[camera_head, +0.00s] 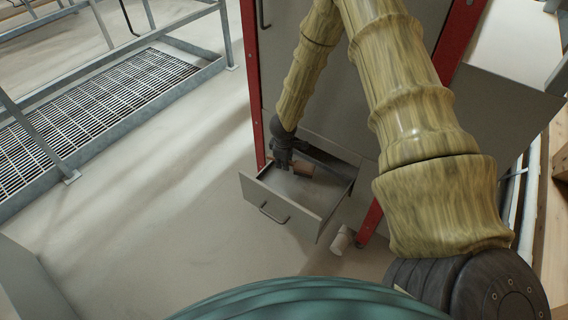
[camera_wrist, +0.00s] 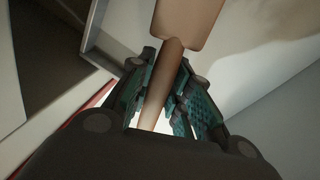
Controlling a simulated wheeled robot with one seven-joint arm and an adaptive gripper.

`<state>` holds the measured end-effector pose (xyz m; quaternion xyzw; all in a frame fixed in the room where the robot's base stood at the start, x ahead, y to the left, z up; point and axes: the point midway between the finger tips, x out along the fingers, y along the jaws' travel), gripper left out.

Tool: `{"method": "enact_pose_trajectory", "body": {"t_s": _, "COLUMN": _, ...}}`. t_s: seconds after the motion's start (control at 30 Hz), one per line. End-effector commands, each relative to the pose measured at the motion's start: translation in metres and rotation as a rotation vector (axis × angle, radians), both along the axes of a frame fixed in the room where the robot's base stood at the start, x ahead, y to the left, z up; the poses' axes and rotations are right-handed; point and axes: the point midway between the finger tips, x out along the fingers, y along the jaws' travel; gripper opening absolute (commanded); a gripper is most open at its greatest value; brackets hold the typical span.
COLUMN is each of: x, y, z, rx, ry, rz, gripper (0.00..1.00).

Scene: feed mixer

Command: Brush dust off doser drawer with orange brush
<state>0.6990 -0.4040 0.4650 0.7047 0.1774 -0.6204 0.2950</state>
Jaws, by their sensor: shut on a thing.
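The doser drawer (camera_head: 326,222) is pulled out at the foot of a grey cabinet with red posts. Its inside floor looks greyish. My gripper (camera_head: 287,157) reaches into the drawer at its back left. It is shut on the brush (camera_head: 303,168), which looks brownish orange here. In the wrist view the brush (camera_wrist: 188,22) points up and away, its handle lying between the fingers of my gripper (camera_wrist: 165,92). Its far end is cut off by the top of the frame. Whether the brush touches the drawer floor, I cannot tell.
The grey cabinet (camera_head: 300,70) rises right behind the drawer. A small pale cylindrical thing (camera_head: 341,240) is on the floor right of the drawer. A metal grating with railings (camera_head: 110,100) is at the left. The floor (camera_head: 180,200) between is clear.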

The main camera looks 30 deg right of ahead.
Motion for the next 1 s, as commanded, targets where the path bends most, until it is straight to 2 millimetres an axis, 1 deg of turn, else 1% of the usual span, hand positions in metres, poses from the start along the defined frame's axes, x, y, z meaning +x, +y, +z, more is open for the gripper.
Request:
{"method": "enact_pose_trajectory", "body": {"t_s": 0.03, "x": 0.0, "y": 0.0, "z": -0.008, "rx": 0.001, "ry": -0.001, "rz": -0.001, "gripper": 0.0}}
{"method": "enact_pose_trajectory", "body": {"t_s": 0.3, "x": 0.001, "y": 0.0, "z": -0.025, "rx": 0.0, "ry": -0.001, "rz": -0.002, "gripper": 0.0}}
{"method": "enact_pose_trajectory", "body": {"t_s": 0.4, "x": 0.0, "y": -0.001, "z": -0.029, "rx": -0.002, "ry": -0.001, "rz": 0.0, "gripper": 0.0}}
{"method": "enact_pose_trajectory", "body": {"t_s": 0.43, "x": -0.004, "y": -0.003, "z": -0.025, "rx": -0.001, "ry": -0.001, "rz": -0.001, "gripper": 0.0}}
{"method": "enact_pose_trajectory", "body": {"t_s": 1.0, "x": -0.061, "y": -0.026, "z": -0.025, "rx": 0.0, "ry": 0.001, "rz": -0.001, "gripper": 0.0}}
